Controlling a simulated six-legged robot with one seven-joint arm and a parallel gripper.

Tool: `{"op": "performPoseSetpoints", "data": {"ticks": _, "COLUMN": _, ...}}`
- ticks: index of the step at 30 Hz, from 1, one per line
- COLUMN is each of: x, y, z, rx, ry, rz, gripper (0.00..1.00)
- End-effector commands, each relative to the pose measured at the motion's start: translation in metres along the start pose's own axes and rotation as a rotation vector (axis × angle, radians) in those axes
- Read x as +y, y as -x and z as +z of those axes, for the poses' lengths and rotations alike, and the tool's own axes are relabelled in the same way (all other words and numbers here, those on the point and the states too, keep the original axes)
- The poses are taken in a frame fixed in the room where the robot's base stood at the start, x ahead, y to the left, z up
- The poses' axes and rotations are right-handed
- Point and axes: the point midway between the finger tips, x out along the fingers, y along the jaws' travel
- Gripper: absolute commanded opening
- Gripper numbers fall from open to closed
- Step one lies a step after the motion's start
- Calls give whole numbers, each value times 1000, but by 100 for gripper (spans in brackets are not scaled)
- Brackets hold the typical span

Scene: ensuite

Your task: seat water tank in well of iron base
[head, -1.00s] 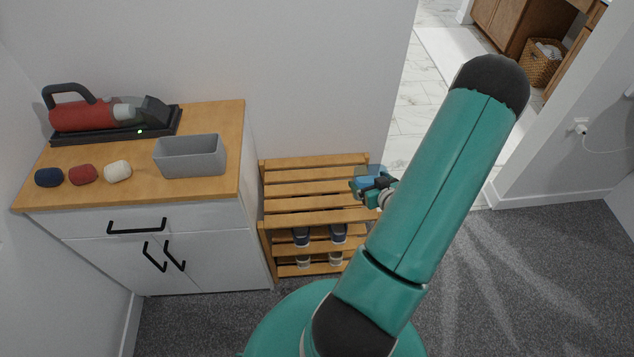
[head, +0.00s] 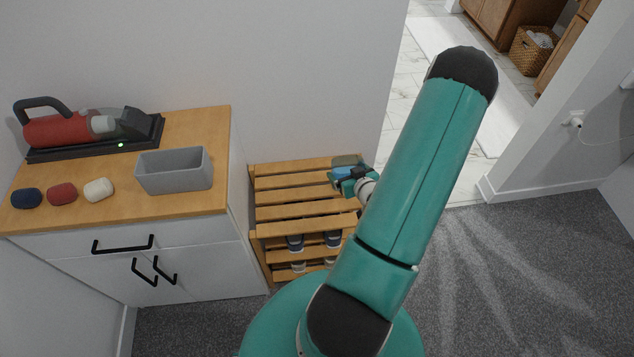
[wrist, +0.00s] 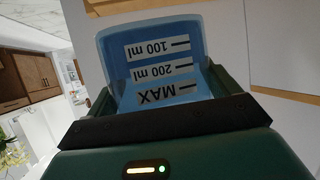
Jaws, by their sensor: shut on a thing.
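The water tank is a translucent blue box with MAX, 200 ml and 100 ml marks, upside down in the wrist view (wrist: 150,52). My gripper (wrist: 160,88) is shut on it, with a dark green finger at each side. In the head view the tank (head: 343,173) shows small, over the right end of the slatted rack, held by my gripper (head: 352,181). A red appliance with a dark handle (head: 60,131) lies on a black base (head: 92,147) with a green light on the cabinet. I cannot tell whether this is the iron base, and no well shows.
The wooden cabinet top (head: 120,205) also bears a grey bin (head: 175,171) and blue, red and white rounded items. A wall is behind; carpet (head: 520,265) lies open at right.

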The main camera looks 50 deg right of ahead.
Motion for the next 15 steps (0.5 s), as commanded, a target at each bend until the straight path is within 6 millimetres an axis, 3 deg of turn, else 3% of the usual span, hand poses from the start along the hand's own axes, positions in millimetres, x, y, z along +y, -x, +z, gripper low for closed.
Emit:
{"op": "performPoseSetpoints", "data": {"ticks": 6, "x": -33, "y": -43, "z": 3, "rx": 1, "ry": -2, "rz": -6, "gripper": 56}}
{"op": "performPoseSetpoints", "data": {"ticks": 15, "x": -55, "y": -90, "z": 30, "rx": 1, "ry": -1, "rz": -3, "gripper": 56}}
